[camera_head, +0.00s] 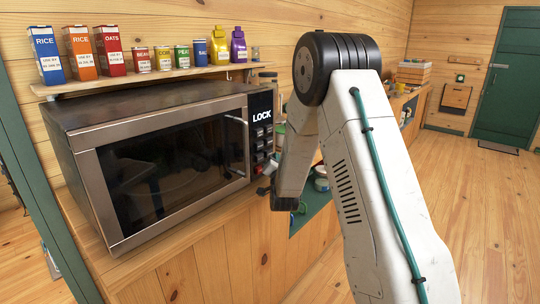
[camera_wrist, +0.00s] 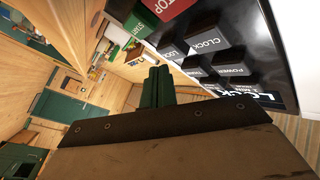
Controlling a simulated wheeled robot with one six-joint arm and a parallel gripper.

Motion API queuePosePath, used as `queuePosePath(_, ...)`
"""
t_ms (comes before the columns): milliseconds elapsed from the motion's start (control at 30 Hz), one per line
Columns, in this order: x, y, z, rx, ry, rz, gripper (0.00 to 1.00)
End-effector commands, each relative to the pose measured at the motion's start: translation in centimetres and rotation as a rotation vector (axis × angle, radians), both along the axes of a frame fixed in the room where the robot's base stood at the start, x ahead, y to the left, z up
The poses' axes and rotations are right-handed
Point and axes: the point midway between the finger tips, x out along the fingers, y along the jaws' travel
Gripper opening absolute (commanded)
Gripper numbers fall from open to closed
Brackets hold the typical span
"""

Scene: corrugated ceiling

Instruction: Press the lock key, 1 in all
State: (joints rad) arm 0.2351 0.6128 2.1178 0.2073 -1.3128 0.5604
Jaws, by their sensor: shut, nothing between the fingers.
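The microwave (camera_head: 150,122) stands on the wooden counter, its door closed. Its black control panel on the right side carries a large white LOCK heading (camera_head: 262,116) above several small keys, partly hidden by my arm. In the head view, my arm hides most of the gripper.
A red stop key (camera_wrist: 168,6) and a power key (camera_wrist: 231,70) are close by on the panel. A shelf (camera_head: 150,78) with boxes, cans and yellow and purple bottles hangs above the microwave. The floor (camera_head: 490,220) at right is clear.

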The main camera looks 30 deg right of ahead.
Motion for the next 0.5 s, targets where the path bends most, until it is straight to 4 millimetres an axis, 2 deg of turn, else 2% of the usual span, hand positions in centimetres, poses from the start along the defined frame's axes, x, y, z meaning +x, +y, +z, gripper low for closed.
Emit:
queuePosePath(167,-0.9,-0.4,0.0,0.000,0.000,-0.001,0.00)
queuePosePath(500,-4.0,-1.6,0.0,-0.001,0.000,-0.002,0.00)
